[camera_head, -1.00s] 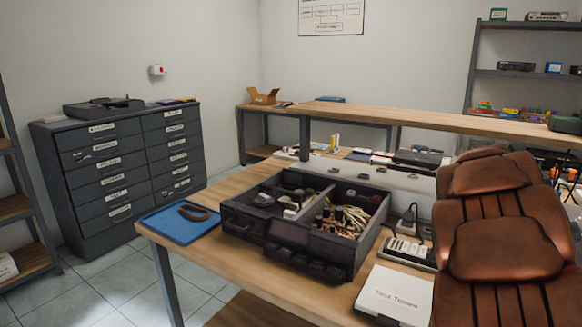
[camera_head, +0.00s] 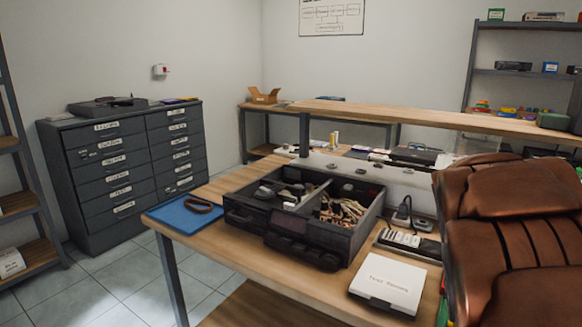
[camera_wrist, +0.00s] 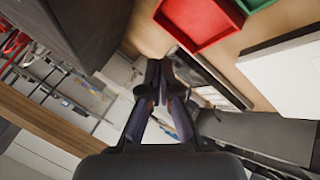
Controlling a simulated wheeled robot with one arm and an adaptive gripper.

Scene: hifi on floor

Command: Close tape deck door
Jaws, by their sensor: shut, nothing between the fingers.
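The likely tape deck is a wide black unit (camera_head: 352,242) on the near wooden table in the head view. Its top is open, showing compartments, with a bundle of tan wires in the right part. A dark panel (camera_head: 287,247) juts low along its front; I cannot tell for sure that it is the door. My gripper (camera_wrist: 160,75) shows only in the wrist view, with its fingers shut and empty. A dark body fills that view's upper left corner; I cannot tell whether it is the deck. No contact with the deck is visible.
A white case (camera_head: 388,283) lies right of the deck, with a power strip (camera_head: 408,243) behind it. A blue mat (camera_head: 183,214) lies left of the deck. The wrist view shows a red bin (camera_wrist: 198,22) and a green bin (camera_wrist: 254,4).

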